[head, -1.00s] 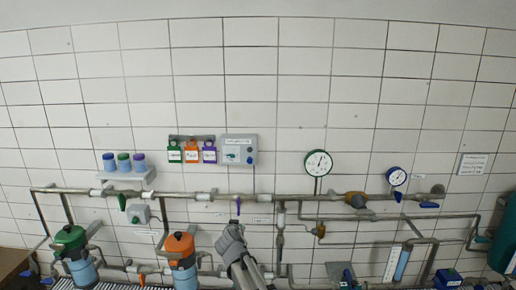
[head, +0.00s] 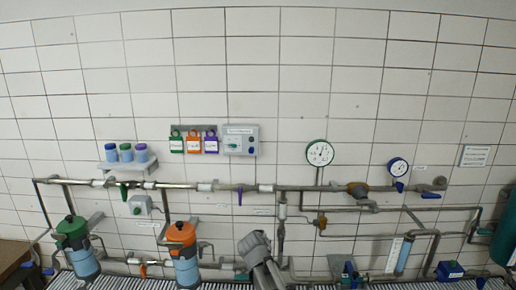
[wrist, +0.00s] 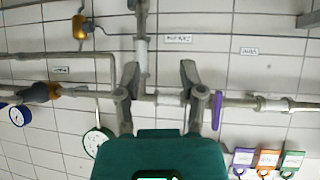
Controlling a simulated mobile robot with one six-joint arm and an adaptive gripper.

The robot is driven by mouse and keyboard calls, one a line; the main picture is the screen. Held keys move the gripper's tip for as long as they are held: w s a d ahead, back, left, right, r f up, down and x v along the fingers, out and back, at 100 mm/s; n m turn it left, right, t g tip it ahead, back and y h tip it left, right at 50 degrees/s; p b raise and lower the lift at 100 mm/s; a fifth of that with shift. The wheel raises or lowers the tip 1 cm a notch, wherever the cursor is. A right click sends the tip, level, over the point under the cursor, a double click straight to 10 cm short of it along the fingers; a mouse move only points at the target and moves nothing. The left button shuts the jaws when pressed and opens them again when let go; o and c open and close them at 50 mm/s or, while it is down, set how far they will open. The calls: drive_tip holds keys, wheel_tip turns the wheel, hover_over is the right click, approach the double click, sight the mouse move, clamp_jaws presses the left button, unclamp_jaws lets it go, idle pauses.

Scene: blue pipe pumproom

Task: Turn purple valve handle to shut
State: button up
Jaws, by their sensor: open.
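The purple valve handle (head: 239,196) sits on the upper horizontal pipe in the head view and points straight down, across the pipe. In the wrist view, which looks inverted, the purple handle (wrist: 217,110) stands just right of my gripper's right finger, apart from it. My gripper (wrist: 159,76) is open and empty, with its two fingers on either side of a vertical pipe branch in the picture. In the head view my gripper (head: 254,242) is below and slightly right of the handle; its fingertips are hard to make out there.
The horizontal pipe (head: 330,188) runs along the tiled wall. A green handle (head: 124,192) hangs at left. Padlocks, including a purple one (head: 211,143), hang beside a grey control box (head: 240,140). An orange-topped pump (head: 183,255) stands left of my arm. A round gauge (head: 320,153) is at upper right.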

drive_tip(key=s+d+f+g+y+b, duration=0.1)
drive_tip(key=s+d+f+g+b, duration=0.4)
drive_tip(key=s+f, duration=0.5)
drive_tip(key=s+d+f+n+g+y+b, duration=0.1)
drive_tip(key=s+d+f+g+b, duration=0.4)
drive_tip(key=s+d+f, duration=0.5)
drive_tip(key=s+b, duration=0.2)
drive_tip(key=s, duration=0.1)
drive_tip(key=shift+s+d+f+g, duration=0.2)
drive_tip(key=shift+s+g, duration=0.1)
